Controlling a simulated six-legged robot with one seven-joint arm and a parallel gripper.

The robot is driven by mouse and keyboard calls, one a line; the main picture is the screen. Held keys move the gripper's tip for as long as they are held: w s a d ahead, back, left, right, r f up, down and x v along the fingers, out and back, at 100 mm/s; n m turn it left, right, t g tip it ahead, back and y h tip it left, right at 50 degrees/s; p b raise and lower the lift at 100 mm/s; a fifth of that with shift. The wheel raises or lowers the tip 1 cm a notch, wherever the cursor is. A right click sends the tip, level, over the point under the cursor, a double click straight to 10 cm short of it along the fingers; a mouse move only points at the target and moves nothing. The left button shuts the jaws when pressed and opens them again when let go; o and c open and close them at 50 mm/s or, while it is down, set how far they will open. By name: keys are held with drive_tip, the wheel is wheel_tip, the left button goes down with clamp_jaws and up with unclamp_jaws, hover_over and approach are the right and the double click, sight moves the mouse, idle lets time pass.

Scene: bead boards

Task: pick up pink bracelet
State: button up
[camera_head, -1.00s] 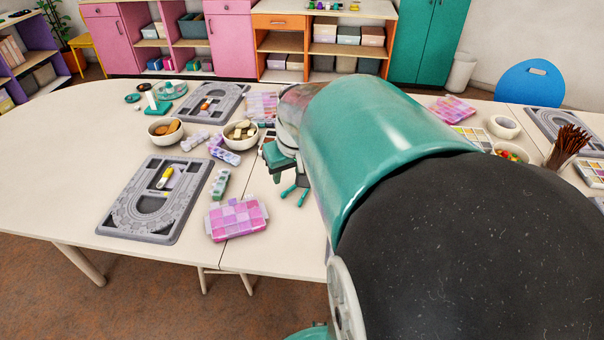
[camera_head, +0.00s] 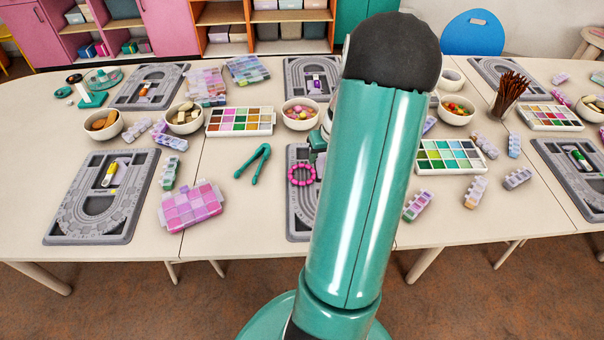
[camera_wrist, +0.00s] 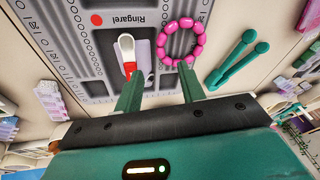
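The pink bracelet is a ring of pink beads. In the head view the bracelet (camera_head: 300,184) lies at the left edge of a grey bead board (camera_head: 296,226), mostly hidden by my arm. In the wrist view the bracelet (camera_wrist: 198,30) lies ahead of my gripper (camera_wrist: 158,76), along the board's edge. My gripper is open and empty, with its two teal fingers apart. The right finger's tip appears close to the bracelet's near beads; I cannot tell whether it touches. A red-and-white tube (camera_wrist: 127,50) lies on the board ahead of the left finger.
Teal tongs (camera_head: 253,161) lie left of the bracelet. A bowl of colourful beads (camera_head: 300,118) and a paint-like bead tray (camera_head: 240,132) stand behind. A pink bead case (camera_head: 191,207) and another grey board (camera_head: 62,228) are further left. The tabletop around the tongs is mostly clear.

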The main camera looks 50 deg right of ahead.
sight(314, 170)
drive_tip(key=x, duration=0.7)
drive_tip(key=shift+w+d+f, duration=0.15)
drive_tip(key=shift+w+f, duration=0.1)
clamp_jaws()
